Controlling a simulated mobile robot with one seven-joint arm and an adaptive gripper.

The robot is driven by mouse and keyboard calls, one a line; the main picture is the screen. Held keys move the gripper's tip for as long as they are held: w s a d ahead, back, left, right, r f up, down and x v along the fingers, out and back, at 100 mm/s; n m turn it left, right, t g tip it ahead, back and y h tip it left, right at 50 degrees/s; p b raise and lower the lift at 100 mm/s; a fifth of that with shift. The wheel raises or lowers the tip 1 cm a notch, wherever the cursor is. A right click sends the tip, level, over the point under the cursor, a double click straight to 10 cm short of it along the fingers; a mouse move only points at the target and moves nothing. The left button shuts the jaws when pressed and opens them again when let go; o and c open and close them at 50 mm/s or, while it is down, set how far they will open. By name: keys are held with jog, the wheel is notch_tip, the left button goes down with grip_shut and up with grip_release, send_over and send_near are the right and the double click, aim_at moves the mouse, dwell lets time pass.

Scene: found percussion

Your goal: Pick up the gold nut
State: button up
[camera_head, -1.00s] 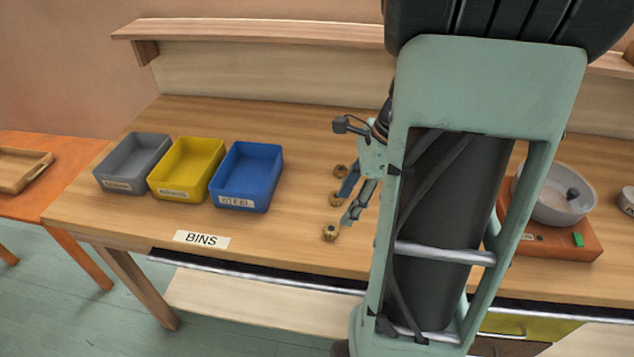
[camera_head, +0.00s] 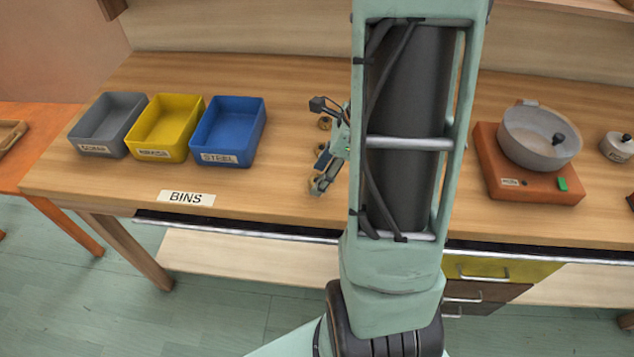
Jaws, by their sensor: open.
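Small gold nuts stand in a row on the wooden bench, just left of my arm. The rear gold nut (camera_head: 325,123) shows below the dark part of my wrist. The front gold nut (camera_head: 315,184) is at my gripper's lower finger and partly covered by it. A middle nut is mostly hidden behind my gripper. My gripper (camera_head: 321,168) is open, low over the bench, its fingers pointing down and left. I cannot tell whether a finger touches the front nut or whether the nut lies between the fingers.
Grey (camera_head: 108,125), yellow (camera_head: 166,128) and blue (camera_head: 229,131) bins stand on the left behind a BINS label (camera_head: 187,198). On the right, a pot (camera_head: 540,140) sits on an orange-brown base (camera_head: 526,184). Bare bench lies between the blue bin and my gripper.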

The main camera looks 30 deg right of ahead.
jog(key=shift+w+a+f, duration=0.1)
jog(key=shift+a+f, duration=0.05)
jog(key=shift+f, duration=0.35)
grip_shut()
jog(key=shift+r, duration=0.2)
